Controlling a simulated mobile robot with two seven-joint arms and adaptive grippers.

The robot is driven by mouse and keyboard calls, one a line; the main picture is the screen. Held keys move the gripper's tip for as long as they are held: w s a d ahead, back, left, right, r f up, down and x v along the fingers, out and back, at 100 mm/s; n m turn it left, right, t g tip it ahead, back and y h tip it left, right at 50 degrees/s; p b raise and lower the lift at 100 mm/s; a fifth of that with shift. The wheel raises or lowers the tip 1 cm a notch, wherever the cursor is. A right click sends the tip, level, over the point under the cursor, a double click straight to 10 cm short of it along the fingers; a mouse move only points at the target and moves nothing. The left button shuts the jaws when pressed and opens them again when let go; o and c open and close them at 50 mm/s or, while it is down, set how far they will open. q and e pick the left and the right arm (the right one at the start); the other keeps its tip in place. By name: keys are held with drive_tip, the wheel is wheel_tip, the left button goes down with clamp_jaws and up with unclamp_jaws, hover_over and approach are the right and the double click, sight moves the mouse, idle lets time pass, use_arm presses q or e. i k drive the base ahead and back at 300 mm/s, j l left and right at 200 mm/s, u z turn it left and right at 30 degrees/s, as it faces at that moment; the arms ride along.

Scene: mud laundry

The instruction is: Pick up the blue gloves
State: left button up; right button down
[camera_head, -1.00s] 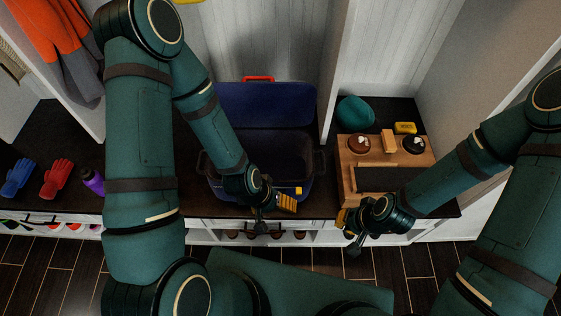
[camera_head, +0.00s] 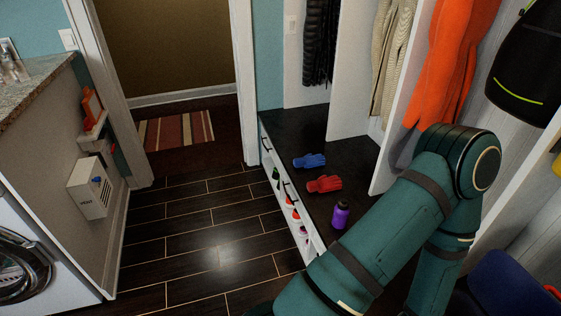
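The blue gloves (camera_head: 309,161) lie flat on the dark bench top (camera_head: 345,150), near its front edge and toward its far end. The red gloves (camera_head: 324,184) lie just nearer to me on the same bench, apart from the blue ones. My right gripper is not in view. Nothing covers the blue gloves.
White dividers and hanging coats, one orange (camera_head: 452,70), rise behind. Shoes sit in cubbies below. The wood floor (camera_head: 200,235) is clear. A washer (camera_head: 30,255) stands left.

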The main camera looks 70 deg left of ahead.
sight(309, 160)
drive_tip(key=u, duration=2.2)
drive_tip(key=i+j+z, duration=0.15)
drive_tip(key=z, duration=0.85)
drive_tip(key=i+j+z, duration=0.2)
drive_tip(key=j+z, duration=0.45)
drive_tip(key=j, duration=0.25)
drive_tip(key=i+j+z, duration=0.15)
drive_tip(key=j, duration=0.3)
drive_tip(key=j+z, duration=0.15)
drive_tip(key=j, duration=1.2)
drive_tip(key=i+j, duration=0.1)
drive_tip(key=j, duration=0.8)
